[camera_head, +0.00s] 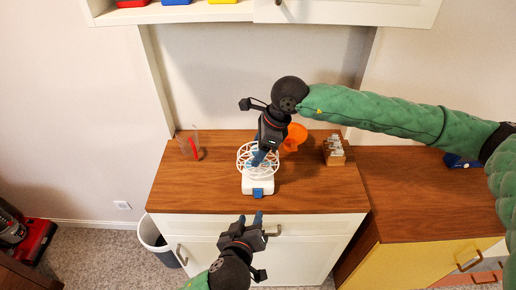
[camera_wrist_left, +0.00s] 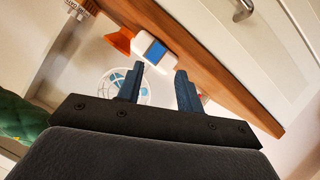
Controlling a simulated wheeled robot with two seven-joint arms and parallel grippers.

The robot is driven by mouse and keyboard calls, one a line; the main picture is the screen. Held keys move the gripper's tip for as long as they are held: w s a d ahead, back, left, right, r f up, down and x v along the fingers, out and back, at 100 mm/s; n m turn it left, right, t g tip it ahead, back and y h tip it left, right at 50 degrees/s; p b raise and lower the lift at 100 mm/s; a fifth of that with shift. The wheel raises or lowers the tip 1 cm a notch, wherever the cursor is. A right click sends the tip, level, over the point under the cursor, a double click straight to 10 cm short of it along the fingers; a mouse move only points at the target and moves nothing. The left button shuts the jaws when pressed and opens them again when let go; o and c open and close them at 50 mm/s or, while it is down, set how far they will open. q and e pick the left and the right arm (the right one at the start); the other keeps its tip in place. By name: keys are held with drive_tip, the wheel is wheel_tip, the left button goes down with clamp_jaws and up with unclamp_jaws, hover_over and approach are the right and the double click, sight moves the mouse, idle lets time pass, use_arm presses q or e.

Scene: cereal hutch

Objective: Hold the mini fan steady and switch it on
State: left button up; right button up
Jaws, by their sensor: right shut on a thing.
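The white mini fan (camera_head: 254,184) stands on the wooden counter, with a round cage and a blue switch (camera_head: 258,192) on the front of its base. My right gripper (camera_head: 259,157) comes down from above and is shut on the fan at its cage; the exact contact is partly hidden. My left gripper (camera_head: 250,217) is open and empty, in front of the counter edge and below the fan. The left wrist view shows the fan's base (camera_wrist_left: 138,41) and blue switch (camera_wrist_left: 155,52) beyond the two separated fingertips (camera_wrist_left: 157,78), apart from them.
An orange cup (camera_head: 295,137) and a small wooden rack (camera_head: 334,150) stand to the fan's right. A clear container with something red (camera_head: 190,147) stands at the left. A cabinet handle (camera_head: 272,231) is close to my left gripper. The counter around the fan's base is clear.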

use_arm(q)
drive_tip(key=c, duration=0.4)
drive_tip(key=shift+s+f, duration=0.2)
drive_tip(key=shift+f, duration=0.05)
drive_tip(key=c, duration=0.3)
drive_tip(key=shift+m+g+y, duration=0.3)
drive_tip(key=shift+g+y, duration=0.2)
drive_tip(key=shift+y, duration=0.3)
drive_tip(key=a+f, duration=0.1)
drive_tip(key=a, duration=0.1)
drive_tip(key=s+a+f, duration=0.1)
drive_tip(key=a+f, duration=0.1)
drive_tip(key=s+a+f, duration=0.1)
drive_tip(key=a+f, duration=0.1)
drive_tip(key=a, duration=0.1)
drive_tip(key=shift+s+f, duration=0.15)
drive_tip(key=shift+f, duration=0.05)
clamp_jaws()
drive_tip(key=w+a+m+t+h, duration=0.15)
drive_tip(key=a+m+h, duration=0.35)
drive_tip(key=m, duration=0.7)
drive_tip(key=s+d+r+m+g+h, duration=0.1)
drive_tip(key=d+m+h, duration=0.4)
drive_tip(key=m, duration=1.1)
drive_tip(key=shift+s+r+m+g+h, duration=0.4)
drive_tip(key=shift+s+r, duration=0.1)
drive_tip(key=shift+r, duration=0.45)
drive_tip(key=shift+d, duration=0.1)
